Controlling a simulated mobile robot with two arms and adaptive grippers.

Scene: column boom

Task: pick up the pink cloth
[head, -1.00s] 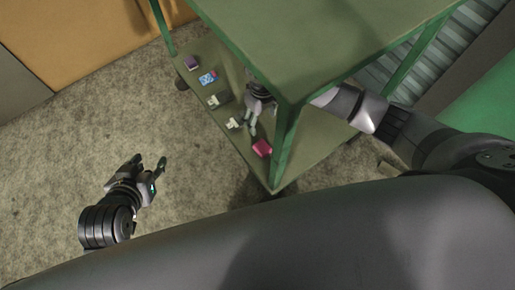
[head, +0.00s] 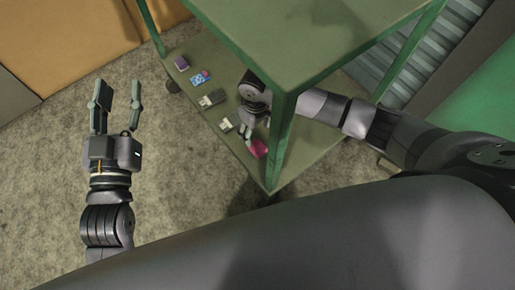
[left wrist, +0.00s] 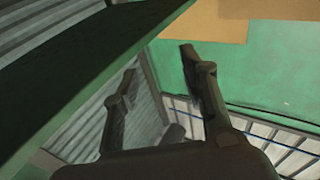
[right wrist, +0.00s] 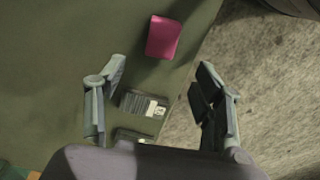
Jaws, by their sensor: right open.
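The pink cloth (head: 258,148) lies folded on the lower shelf (head: 225,145) of the green cart, near the shelf's front corner. It also shows in the right wrist view (right wrist: 163,37), beyond the fingertips and near the shelf edge. My right gripper (head: 256,128) reaches in under the cart's top, just behind the cloth in the head view; its open fingers (right wrist: 160,75) have nothing between them, and the cloth is apart from them. My left gripper (head: 116,95) is open and empty over the floor left of the cart. It also shows in the left wrist view (left wrist: 158,60).
Along the lower shelf lie a purple item (head: 181,63), a blue patterned item (head: 197,79) and small dark-and-white items (head: 211,98). The cart's top (head: 300,35) and green corner post (head: 281,140) stand close to my right arm. The floor (head: 50,160) at left is clear.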

